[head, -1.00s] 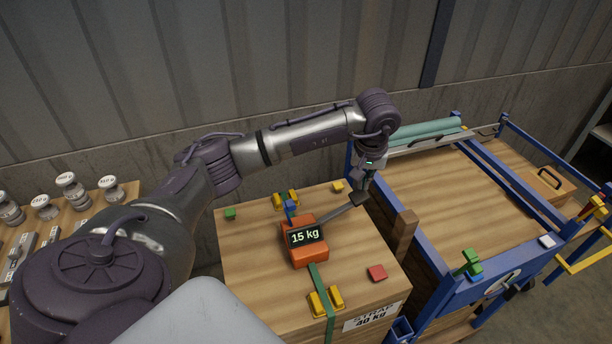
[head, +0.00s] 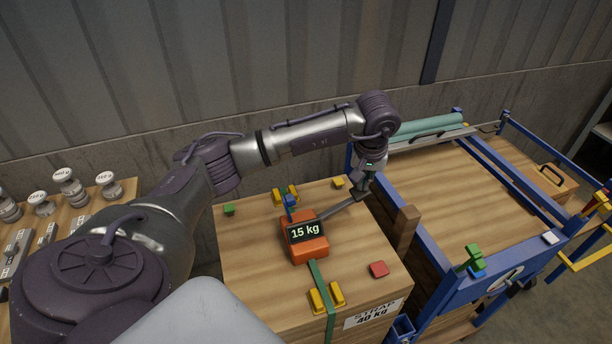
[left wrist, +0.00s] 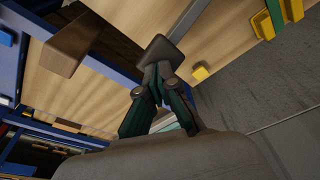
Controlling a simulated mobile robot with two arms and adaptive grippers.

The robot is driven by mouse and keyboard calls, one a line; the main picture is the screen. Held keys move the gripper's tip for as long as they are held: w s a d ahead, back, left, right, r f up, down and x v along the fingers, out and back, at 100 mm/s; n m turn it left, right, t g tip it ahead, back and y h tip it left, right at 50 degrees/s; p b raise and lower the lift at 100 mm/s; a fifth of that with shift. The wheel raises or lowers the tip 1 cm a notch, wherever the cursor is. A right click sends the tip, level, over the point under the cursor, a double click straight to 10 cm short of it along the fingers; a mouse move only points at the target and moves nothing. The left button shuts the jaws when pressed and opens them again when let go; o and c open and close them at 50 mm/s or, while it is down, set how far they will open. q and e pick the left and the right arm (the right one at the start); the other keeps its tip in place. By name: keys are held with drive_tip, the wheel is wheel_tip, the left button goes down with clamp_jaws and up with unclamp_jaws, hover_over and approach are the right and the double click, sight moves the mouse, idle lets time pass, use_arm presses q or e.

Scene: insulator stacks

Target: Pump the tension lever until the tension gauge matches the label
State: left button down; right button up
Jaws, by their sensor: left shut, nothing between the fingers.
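The orange tensioner (head: 309,249) sits on top of the wooden crate (head: 250,275), with a green strap (head: 319,280) running under it. Its gauge (head: 305,231) reads 15 kg. The label (head: 372,315) on the crate's front reads STRAP 40 KG. The grey tension lever (head: 335,209) slants up to the right from the tensioner. My left gripper (head: 362,191) is shut with nothing between its fingers, its tips at the lever's dark end pad. In the left wrist view the fingertips (left wrist: 156,72) are close to the pad (left wrist: 160,52); contact is unclear. My right gripper is out of view.
A blue-framed cart (head: 436,262) stands close on the crate's right, with a wooden post (head: 406,228) between them. Yellow clips (head: 327,296) and a red block (head: 379,269) lie on the crate. Weights (head: 68,185) stand at left.

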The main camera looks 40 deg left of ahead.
use_arm(q)
drive_tip(key=shift+f+b, duration=1.6)
drive_tip(key=shift+f, duration=0.65)
drive_tip(key=shift+s+r+p, duration=0.1)
drive_tip(key=shift+r+p, duration=0.8)
drive_tip(key=shift+r, duration=0.6)
drive_tip(key=shift+r+p, duration=0.9)
drive_tip(key=shift+r, duration=0.9)
wheel_tip(320, 180, up, 6)
drive_tip(key=n+g+h, duration=0.1)
drive_tip(key=n+g, duration=0.1)
drive_tip(key=n, duration=0.4)
drive_tip(key=b, duration=0.4)
hover_over(361, 195)
drive_tip(key=w, duration=0.2)
drive_tip(key=f, duration=0.6)
drive_tip(key=shift+s+a, duration=0.2)
drive_tip(key=shift+a, duration=0.15)
